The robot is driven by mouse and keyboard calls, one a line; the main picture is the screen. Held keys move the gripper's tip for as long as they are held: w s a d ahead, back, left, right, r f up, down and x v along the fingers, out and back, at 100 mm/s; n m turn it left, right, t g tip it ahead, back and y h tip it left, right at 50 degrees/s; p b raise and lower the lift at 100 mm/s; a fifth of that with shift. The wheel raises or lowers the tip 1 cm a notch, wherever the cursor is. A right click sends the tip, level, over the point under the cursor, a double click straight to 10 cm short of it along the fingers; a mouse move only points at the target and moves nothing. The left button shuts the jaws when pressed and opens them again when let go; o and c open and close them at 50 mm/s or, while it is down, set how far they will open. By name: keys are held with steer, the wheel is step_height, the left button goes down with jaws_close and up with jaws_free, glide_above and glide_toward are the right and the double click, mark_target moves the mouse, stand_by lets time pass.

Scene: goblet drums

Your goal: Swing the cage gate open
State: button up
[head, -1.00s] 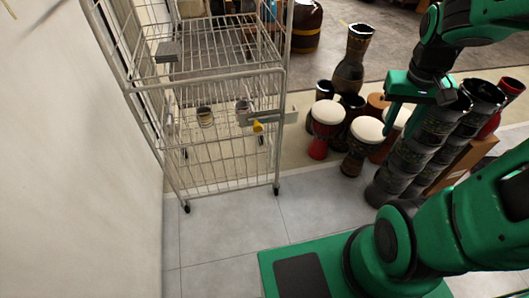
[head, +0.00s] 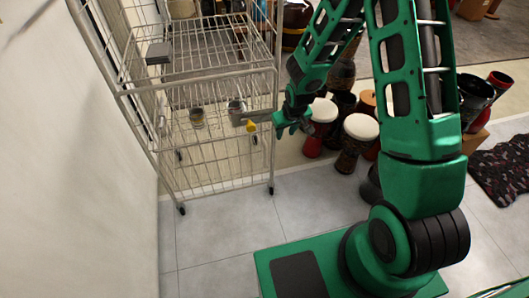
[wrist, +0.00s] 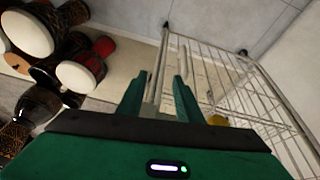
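The wire cage (head: 205,93) stands upright on its wheels by the left wall. Its front gate of thin bars (head: 215,160) appears closed below the middle rail. A grey latch plate (head: 238,118) with a yellow knob (head: 251,127) sits at the gate's right side; the knob also shows in the wrist view (wrist: 217,120). My gripper (head: 283,121) is just right of the cage's right post, level with the latch. In the wrist view my gripper (wrist: 160,85) has its fingers apart, with a grey upright bar seen between them. I cannot tell whether they touch it.
Goblet drums with white heads (head: 322,111) stand close right of my gripper. More dark drums (head: 475,95) are at the right. Two small cups (head: 197,117) sit inside the cage. The tiled floor (head: 222,225) before the cage is clear.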

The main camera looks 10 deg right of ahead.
steer(key=y, duration=0.1)
glide_toward(265, 151)
steer(key=shift+n+t, duration=0.3)
steer(key=x, duration=1.1)
steer(key=shift+d+f, duration=0.1)
steer(key=shift+f, duration=0.15)
jaws_close()
